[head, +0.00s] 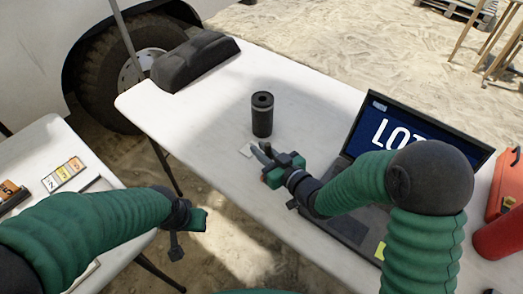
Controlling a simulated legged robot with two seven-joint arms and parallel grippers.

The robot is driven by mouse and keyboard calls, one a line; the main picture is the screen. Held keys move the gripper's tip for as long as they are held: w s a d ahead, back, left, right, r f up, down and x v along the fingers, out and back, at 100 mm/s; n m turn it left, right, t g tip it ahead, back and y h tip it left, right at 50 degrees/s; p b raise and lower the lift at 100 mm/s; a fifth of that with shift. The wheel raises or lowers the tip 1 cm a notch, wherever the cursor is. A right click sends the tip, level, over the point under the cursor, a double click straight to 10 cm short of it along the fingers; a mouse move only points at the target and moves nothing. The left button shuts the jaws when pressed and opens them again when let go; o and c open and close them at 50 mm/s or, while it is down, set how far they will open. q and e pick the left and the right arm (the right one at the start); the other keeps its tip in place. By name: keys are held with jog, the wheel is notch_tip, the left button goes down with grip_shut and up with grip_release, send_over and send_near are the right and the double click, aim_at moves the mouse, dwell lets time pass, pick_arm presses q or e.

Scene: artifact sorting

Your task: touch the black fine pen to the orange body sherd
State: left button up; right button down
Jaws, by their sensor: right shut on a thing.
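My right gripper (265,155) is over the white table, just in front of a black cylinder and left of the laptop. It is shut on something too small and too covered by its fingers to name. A small pale flat piece (247,149) lies on the table beside its fingertips. I cannot make out the black fine pen or the orange body sherd for certain. My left gripper (187,228) hangs over the gap between the two tables, apart from any object. Whether its fingers are open or shut does not show clearly.
The black cylinder (262,118) stands upright on the white table (190,112). A laptop (392,128) is open at right, partly behind my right arm. A dark case (196,60) lies at the far left end. Red gear (500,235) is at the right edge. Coloured cards (63,174) lie on the left table.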

notch_tip(320, 180, up, 6)
jog(key=p, duration=0.4)
dwell(0.5)
